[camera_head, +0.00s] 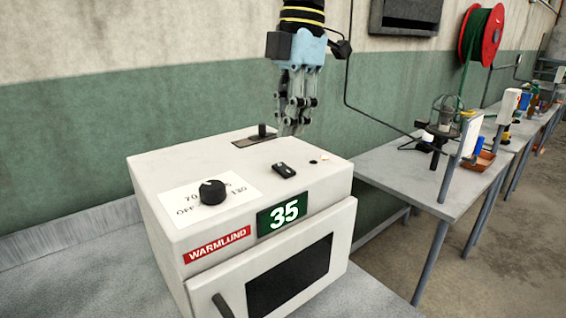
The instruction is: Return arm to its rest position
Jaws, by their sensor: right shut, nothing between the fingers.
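My right gripper (291,128) hangs from the top of the view, pointing down, with its fingers together and nothing in them. It is above the rear right part of the top of a white box-shaped oven (270,165). The fingertips are close to the top; whether they touch it I cannot tell. The oven has a black dial (212,192), a small black switch (284,170) and a short black lever (262,131) in a slot left of the fingertips. Its front shows a green "35" display (283,214) and a door with a dark window (290,275). My left gripper is not in view.
The oven stands on a grey bench (80,275). To the right, a grey table (395,172) holds a dark stand with a flask-like piece (445,112) and an upright white panel (463,137). A red reel (482,35) is behind. Bare bench lies left of the oven.

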